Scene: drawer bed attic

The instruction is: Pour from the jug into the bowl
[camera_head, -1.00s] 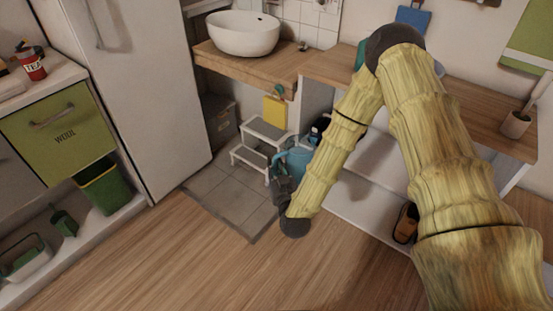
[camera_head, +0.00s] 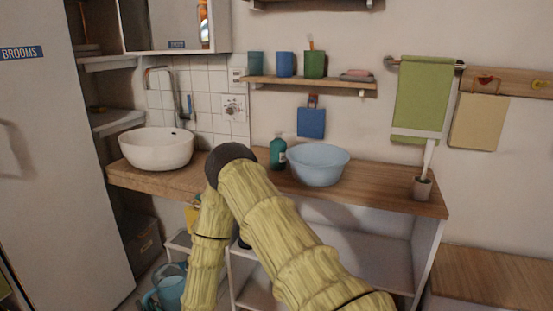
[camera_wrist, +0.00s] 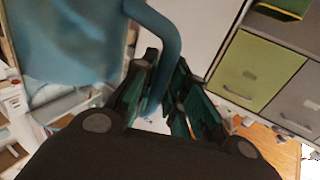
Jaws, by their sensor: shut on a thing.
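The blue jug (camera_wrist: 75,40) fills the upper left of the wrist view, with its handle (camera_wrist: 160,55) running down between my fingers. My gripper (camera_wrist: 160,100) is shut on that handle. In the head view the jug (camera_head: 168,290) shows at the bottom edge, low beside my arm, and my gripper is out of sight there. The light-blue bowl (camera_head: 318,167) stands upright on the wooden counter (camera_head: 385,190), well above and right of the jug. The jug's contents cannot be seen.
A teal bottle (camera_head: 278,153) stands just left of the bowl. A white basin (camera_head: 156,150) is at the counter's left, and a small pot with a brush (camera_head: 422,188) at its right. A shelf with cups (camera_head: 310,85) hangs above. The counter front is clear.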

